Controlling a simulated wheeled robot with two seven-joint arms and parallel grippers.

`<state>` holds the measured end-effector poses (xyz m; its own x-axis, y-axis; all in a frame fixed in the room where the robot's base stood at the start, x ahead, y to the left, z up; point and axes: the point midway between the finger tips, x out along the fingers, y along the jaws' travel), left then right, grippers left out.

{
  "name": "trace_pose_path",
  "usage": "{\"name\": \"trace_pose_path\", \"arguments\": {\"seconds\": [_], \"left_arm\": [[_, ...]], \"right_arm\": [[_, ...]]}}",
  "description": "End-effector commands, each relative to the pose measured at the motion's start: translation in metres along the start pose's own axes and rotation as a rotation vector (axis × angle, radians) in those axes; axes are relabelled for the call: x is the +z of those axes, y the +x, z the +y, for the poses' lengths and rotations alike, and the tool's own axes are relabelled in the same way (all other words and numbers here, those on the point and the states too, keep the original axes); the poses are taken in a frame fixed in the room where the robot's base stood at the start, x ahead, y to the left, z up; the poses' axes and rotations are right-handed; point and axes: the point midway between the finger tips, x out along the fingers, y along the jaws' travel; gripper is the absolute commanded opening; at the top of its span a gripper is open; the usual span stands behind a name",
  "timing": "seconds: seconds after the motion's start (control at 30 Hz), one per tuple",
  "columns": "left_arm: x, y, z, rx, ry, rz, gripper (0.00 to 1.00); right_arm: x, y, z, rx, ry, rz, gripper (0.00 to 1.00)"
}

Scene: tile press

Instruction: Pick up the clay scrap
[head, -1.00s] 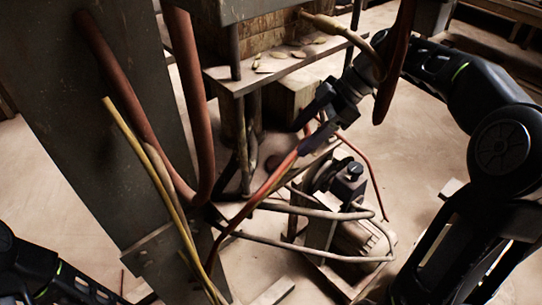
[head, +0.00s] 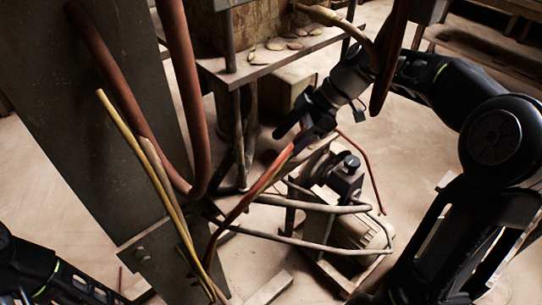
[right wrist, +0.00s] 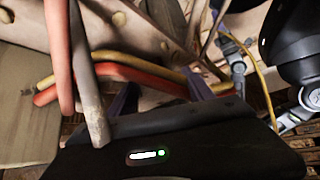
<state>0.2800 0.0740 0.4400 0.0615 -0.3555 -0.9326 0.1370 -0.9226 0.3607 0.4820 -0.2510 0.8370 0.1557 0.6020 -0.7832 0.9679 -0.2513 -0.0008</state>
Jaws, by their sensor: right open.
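Several small, flat, pale clay scraps (head: 275,46) lie on the press ledge (head: 237,77) at the top of the head view. I cannot tell which one the task means. My right gripper (head: 292,135) is below the ledge in the picture, open, with its fingers beside a red hose. In the right wrist view its two purplish fingers (right wrist: 160,92) are apart, with a red hose and a yellow hose crossing beyond them. I see no clay between them. Only part of my left arm shows, at the lower left; its gripper is out of frame.
A thick dark column (head: 95,130) stands at the left with red hoses (head: 190,90) and a yellow hose (head: 140,150). A motor unit (head: 345,228) with looping pipes sits on the floor below my right gripper. Open floor (head: 430,150) lies to the right.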

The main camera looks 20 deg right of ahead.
Motion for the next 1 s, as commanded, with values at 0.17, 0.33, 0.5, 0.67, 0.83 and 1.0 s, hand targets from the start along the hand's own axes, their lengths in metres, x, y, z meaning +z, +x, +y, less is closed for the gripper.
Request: {"name": "trace_pose_path", "arguments": {"seconds": [0.17, 0.33, 0.5, 0.67, 0.83, 1.0], "left_arm": [[0.0, 0.003, -0.001, 0.0, 0.0, 0.0, 0.55], [0.0, 0.003, -0.001, 0.0, 0.0, 0.0, 0.55], [0.0, 0.003, -0.001, 0.0, 0.0, 0.0, 0.55], [0.0, 0.003, -0.001, 0.0, 0.0, 0.0, 0.55], [0.0, 0.003, -0.001, 0.0, 0.0, 0.0, 0.55], [0.0, 0.003, -0.001, 0.0, 0.0, 0.0, 0.55]], "right_arm": [[0.001, 0.024, 0.0, -0.002, -0.001, 0.0, 0.61], [0.0, 0.026, 0.0, 0.001, -0.001, -0.001, 0.61], [0.0, 0.026, 0.0, 0.001, -0.001, -0.001, 0.61], [0.0, 0.026, 0.0, 0.001, -0.001, -0.001, 0.61], [0.0, 0.026, 0.0, 0.001, -0.001, -0.001, 0.59], [0.0, 0.026, 0.0, 0.001, -0.001, -0.001, 0.45]]}}
